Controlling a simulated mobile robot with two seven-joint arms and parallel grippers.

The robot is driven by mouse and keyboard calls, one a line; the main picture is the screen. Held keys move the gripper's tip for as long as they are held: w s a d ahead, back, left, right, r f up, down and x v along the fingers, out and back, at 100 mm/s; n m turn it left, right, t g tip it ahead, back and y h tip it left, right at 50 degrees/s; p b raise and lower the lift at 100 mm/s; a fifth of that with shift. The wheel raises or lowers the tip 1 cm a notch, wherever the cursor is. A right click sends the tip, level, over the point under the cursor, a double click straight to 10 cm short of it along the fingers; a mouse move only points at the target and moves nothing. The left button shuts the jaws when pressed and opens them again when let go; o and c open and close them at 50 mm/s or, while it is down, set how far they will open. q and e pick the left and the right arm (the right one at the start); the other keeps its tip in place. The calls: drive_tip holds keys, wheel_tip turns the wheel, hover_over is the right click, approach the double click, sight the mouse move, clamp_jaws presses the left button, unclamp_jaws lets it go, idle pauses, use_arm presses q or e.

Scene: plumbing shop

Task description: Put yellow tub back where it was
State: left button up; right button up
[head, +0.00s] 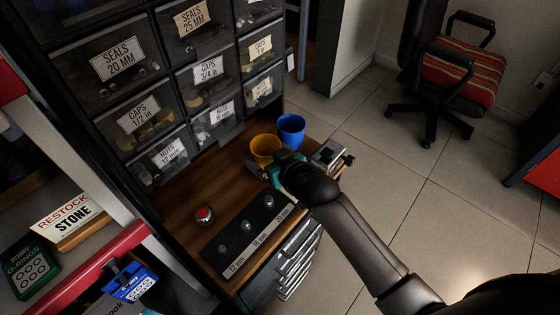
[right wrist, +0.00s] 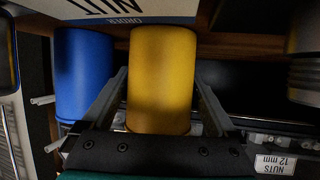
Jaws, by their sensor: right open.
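The yellow tub (head: 264,148) stands upright on the wooden top (head: 185,190), near its right edge. My right gripper (head: 275,166) is at the near side of it, jaws open. In the right wrist view the yellow tub (right wrist: 161,80) fills the middle, with one finger of the gripper (right wrist: 160,98) on each side. Whether the fingers touch it cannot be told. The gripper hides the tub's lower part in the head view. My left gripper is not in view.
A blue tub (head: 291,130) stands close beside the yellow one, also seen in the right wrist view (right wrist: 84,75). A black size strip (head: 248,236) with small metal parts and a red-topped button (head: 204,215) lie nearer. Labelled drawers (head: 205,70) rise behind.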

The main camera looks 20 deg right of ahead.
drive_tip(key=p+v, duration=0.3)
drive_tip(key=v, duration=0.6)
drive_tip(key=shift+s+r+p, duration=0.1)
drive_tip(key=shift+s+p, duration=0.05)
drive_tip(key=shift+p, duration=0.2)
use_arm(q)
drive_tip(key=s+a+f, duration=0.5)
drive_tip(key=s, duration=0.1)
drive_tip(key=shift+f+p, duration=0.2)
drive_tip(key=shift+p, duration=0.1)
use_arm(e)
drive_tip(key=shift+v, duration=1)
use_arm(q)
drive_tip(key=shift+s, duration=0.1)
